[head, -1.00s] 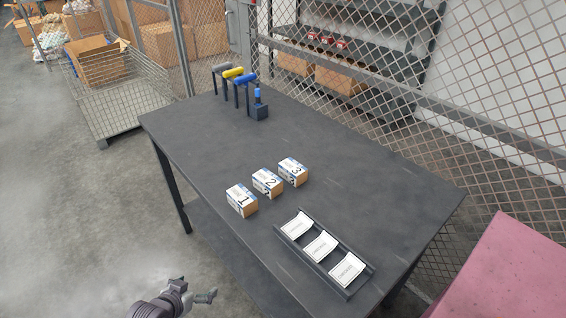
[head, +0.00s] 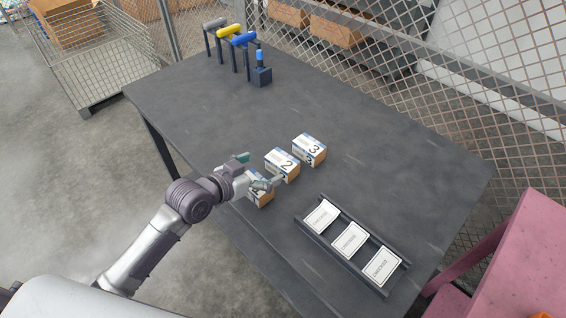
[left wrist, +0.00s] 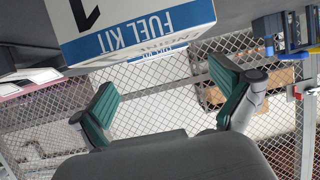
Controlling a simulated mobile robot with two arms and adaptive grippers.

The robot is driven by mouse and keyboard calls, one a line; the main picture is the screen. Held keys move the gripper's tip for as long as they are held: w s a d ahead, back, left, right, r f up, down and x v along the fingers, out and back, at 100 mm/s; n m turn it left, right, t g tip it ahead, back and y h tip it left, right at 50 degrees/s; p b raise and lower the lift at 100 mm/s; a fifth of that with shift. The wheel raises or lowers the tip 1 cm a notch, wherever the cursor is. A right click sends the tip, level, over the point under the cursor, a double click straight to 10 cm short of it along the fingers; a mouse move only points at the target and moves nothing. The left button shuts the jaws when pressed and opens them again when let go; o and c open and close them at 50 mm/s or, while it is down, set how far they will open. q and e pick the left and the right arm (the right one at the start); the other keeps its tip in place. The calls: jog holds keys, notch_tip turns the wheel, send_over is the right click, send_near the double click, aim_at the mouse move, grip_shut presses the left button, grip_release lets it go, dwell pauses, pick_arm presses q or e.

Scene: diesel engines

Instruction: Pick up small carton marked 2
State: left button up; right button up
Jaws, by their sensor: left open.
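The small carton marked 2 (head: 281,165) stands on the dark table, between carton 1 (head: 262,200) and carton 3 (head: 309,150). It is white and blue with a brown side. My left gripper (head: 256,171) is open and empty, over the table edge side of the cartons, and partly hides carton 1. In the left wrist view, carton 1 (left wrist: 130,28), with "FUEL KIT" on it, shows large at the top, beyond my open left fingers (left wrist: 166,100). My right gripper is not in view.
A dark rack (head: 305,216) with several white labelled cards lies on the table in front of the cartons. Coloured-handled tools (head: 237,40) and a small dark block (head: 262,77) stand at the far end. The table (head: 190,110) is clear between them and the cartons.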

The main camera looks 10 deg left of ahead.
aim_at(279, 162)
pick_arm(q)
jog(key=shift+w+d+f, duration=0.25)
jog(key=shift+w, duration=0.35)
jog(key=p+x, duration=0.1)
jog(key=x, duration=0.4)
jog(key=shift+d+f, duration=0.15)
jog(key=shift+f, duration=0.05)
jog(key=shift+s, duration=0.1)
jog(key=shift+c, duration=0.2)
jog(key=c, duration=1)
jog(key=shift+r, duration=0.1)
